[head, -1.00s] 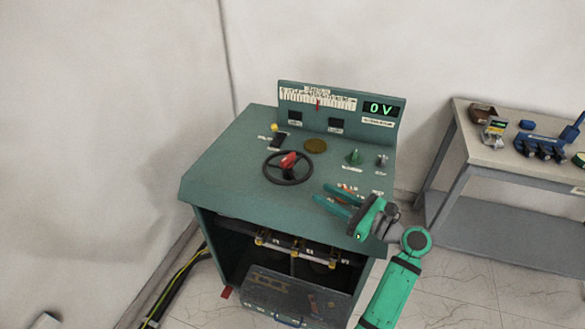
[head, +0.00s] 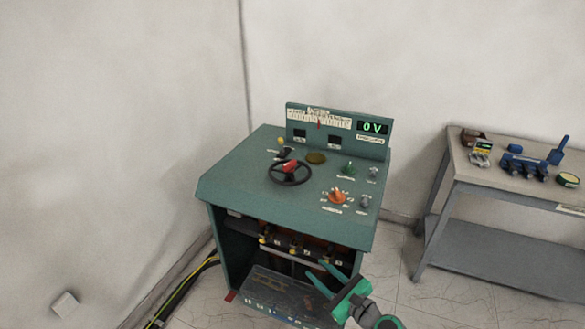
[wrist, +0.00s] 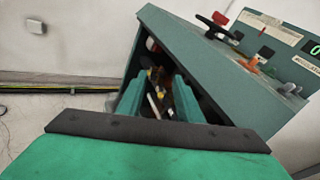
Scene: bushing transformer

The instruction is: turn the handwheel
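The handwheel (head: 290,173) is a black ring with a red part at its middle, on the sloping top of the green console (head: 235,165). It also shows at the top of the wrist view (wrist: 213,22). My gripper (head: 332,276) is below and to the right of the handwheel, in front of the console's open lower bay. Its two green fingers (wrist: 158,92) are spread apart with nothing seen held between them. The gripper is well apart from the handwheel.
An orange knob (head: 337,196), a green knob (head: 347,169) and grey knobs sit right of the handwheel. The display (head: 373,128) reads 0 V. A grey workbench (head: 500,180) with tools stands at the right. Cables (head: 175,290) run along the floor at the left.

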